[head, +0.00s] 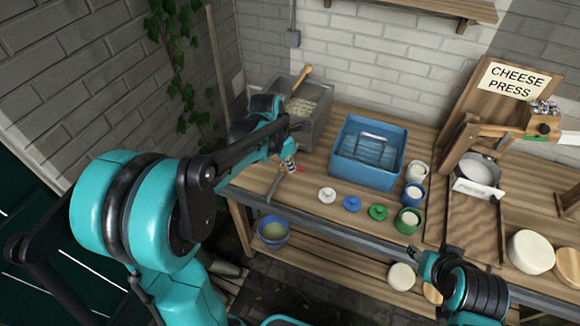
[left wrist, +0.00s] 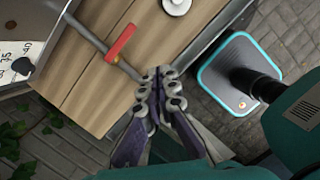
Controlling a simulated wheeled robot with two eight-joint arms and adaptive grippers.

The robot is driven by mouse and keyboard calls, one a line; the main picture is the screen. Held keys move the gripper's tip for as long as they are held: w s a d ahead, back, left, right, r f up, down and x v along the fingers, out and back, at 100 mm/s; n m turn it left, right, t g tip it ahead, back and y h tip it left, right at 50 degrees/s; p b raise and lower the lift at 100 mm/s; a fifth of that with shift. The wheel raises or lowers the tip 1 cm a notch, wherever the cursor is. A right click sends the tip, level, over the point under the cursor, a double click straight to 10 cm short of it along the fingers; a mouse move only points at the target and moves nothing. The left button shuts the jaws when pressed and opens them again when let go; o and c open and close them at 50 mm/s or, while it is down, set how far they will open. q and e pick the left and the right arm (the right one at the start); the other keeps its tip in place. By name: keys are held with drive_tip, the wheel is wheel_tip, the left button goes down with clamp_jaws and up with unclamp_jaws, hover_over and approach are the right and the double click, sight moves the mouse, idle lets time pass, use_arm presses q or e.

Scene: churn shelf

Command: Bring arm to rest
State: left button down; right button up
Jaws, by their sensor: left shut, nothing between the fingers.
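My left arm reaches in from the left in the head view. Its gripper (head: 287,166) is shut and empty, near the left end of the wooden bench (head: 250,180). In the left wrist view the gripper's fingertips (left wrist: 160,78) are together, near the bench edge and close to a metal pipe with a red handle (left wrist: 122,43). My right arm shows at the bottom right of the head view, with its gripper (head: 424,262) in front of the bench edge. Its fingers are too small and dark to tell open from shut.
A metal vat (head: 318,122) with a wooden-handled tool stands behind the left gripper. A blue tub (head: 345,172), small lids and cups (head: 409,220) stand to its right. A cheese press (head: 470,170) is farther right. A blue bucket (head: 273,235) sits on the lower shelf.

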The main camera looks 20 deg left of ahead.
use_arm(q)
drive_tip(key=shift+d, duration=0.1)
idle(0.3)
drive_tip(key=s+d+m+t+y+b, duration=0.1)
drive_tip(key=s+m+t+b, duration=0.1)
drive_tip(key=s+m, duration=0.6)
drive_tip(key=s+d+m+t+b, duration=0.2)
drive_tip(key=s+m, duration=0.7)
drive_tip(key=m, duration=1.1)
drive_tip(key=shift+s+d+r+t+y+b, duration=0.25)
drive_tip(key=shift+t+y+b, duration=0.15)
drive_tip(key=shift+t, duration=0.1)
